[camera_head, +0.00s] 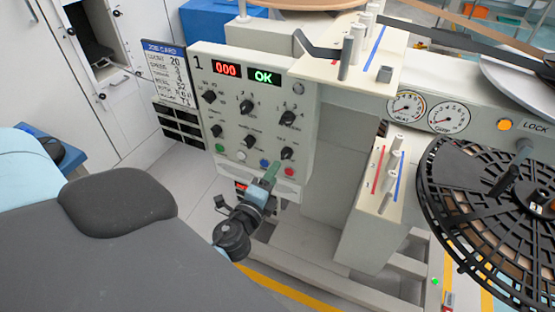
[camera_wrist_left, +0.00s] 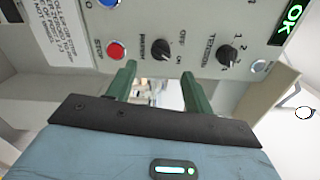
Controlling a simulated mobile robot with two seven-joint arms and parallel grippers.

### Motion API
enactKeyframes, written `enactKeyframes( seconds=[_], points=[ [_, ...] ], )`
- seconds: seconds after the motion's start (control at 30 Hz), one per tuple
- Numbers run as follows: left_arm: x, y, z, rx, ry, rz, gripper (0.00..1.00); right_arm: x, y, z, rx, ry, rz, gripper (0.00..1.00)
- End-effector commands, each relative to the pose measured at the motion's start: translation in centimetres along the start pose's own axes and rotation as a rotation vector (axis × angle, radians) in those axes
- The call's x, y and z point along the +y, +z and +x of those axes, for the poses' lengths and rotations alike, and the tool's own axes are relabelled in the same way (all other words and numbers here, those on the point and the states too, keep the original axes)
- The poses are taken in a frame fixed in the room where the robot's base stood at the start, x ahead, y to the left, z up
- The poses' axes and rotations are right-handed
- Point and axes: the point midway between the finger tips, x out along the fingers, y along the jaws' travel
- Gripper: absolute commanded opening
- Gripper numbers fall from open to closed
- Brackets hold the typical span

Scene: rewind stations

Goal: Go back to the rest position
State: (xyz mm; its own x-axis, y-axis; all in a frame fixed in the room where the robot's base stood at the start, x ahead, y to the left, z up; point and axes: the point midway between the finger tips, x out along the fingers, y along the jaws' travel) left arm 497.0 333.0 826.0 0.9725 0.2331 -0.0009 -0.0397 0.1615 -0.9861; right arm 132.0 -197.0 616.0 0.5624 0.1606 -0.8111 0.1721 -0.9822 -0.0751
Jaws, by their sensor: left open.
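My left gripper (camera_head: 271,172) is in front of the lower part of the station 1 control panel (camera_head: 262,115), near its bottom edge. In the left wrist view, the two green fingers of my left gripper (camera_wrist_left: 160,65) stand apart with nothing between them. They point at the panel's lower edge, close to a black knob (camera_wrist_left: 161,49) and a red stop button (camera_wrist_left: 116,51). I cannot tell whether the fingertips touch the panel. My right gripper does not show.
A job card (camera_head: 170,75) hangs left of the panel, above black slots (camera_head: 179,124). Gauges (camera_head: 428,112) and a large black slotted reel (camera_head: 490,200) stand to the right. A post plate (camera_head: 385,178) juts out between. Grey floor (camera_head: 205,205) lies open below left.

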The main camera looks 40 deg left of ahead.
Motion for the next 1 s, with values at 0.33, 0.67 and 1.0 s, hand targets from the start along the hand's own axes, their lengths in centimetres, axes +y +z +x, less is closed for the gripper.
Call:
enactKeyframes(
  seconds=[0.33, 0.67, 1.0],
  points=[
    [-0.1, 0.0, -0.5, -0.001, -0.001, 0.000, 0.52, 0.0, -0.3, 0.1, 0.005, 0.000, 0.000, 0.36],
    [0.1, 0.0, -0.6, 0.001, 0.004, -0.007, 0.52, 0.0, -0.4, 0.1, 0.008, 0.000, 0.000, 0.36],
    [6.3, -2.4, -10.3, 0.047, 0.328, -0.511, 0.52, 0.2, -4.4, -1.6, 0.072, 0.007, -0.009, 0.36]
  ],
)
